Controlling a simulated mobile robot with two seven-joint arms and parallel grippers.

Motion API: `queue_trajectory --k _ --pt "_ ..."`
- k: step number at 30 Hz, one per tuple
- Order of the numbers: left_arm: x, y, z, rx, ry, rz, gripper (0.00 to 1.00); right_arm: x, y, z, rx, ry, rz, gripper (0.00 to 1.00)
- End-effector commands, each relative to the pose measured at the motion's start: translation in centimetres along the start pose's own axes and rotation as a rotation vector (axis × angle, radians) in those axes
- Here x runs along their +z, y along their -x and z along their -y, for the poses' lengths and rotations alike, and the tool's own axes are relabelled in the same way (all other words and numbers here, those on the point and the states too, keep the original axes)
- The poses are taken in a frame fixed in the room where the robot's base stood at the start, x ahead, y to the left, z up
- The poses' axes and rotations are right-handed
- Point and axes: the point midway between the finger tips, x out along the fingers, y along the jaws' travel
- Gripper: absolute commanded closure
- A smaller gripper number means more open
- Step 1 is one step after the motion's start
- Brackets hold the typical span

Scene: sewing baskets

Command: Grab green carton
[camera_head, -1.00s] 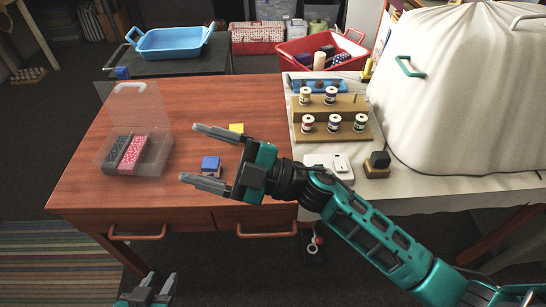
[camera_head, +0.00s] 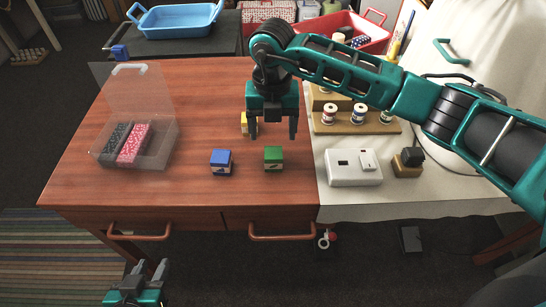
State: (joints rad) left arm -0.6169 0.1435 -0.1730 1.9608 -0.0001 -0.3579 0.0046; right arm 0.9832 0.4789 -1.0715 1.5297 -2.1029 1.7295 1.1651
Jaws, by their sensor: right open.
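The green carton (camera_head: 273,158), a small box with a pale label band, stands upright on the wooden desk. My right gripper (camera_head: 273,133) points down with its fingers apart, just above and slightly behind the green carton in the picture. Nothing is between its fingers, and I cannot tell its exact height. A blue carton (camera_head: 221,163) stands to the left of the green one. A yellow carton (camera_head: 244,124) is behind, partly hidden by my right gripper's left finger. My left gripper (camera_head: 149,268) is low at the bottom left, in front of the desk, open and empty.
A clear open box (camera_head: 165,150) with pink and dark packs is at the desk's left. A white device (camera_head: 352,168) and spool rack (camera_head: 345,126) are on the right. A blue tray (camera_head: 174,20) is on the back table. The desk front is clear.

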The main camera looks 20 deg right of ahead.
Motion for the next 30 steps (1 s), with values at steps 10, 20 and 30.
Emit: queue_trajectory --k 10,20,30 --pt "-0.1 0.0 -0.1 0.002 0.002 -0.003 0.62 -0.1 -3.8 -0.1 0.004 0.003 -0.002 0.26" --pt "0.2 -0.2 -0.1 0.003 0.002 0.002 0.62 -0.5 -8.1 0.1 0.003 0.003 -0.004 0.26" --pt "0.3 -0.2 -0.2 0.005 0.003 0.008 0.62 -0.4 -8.8 0.1 0.005 0.004 -0.001 0.29"
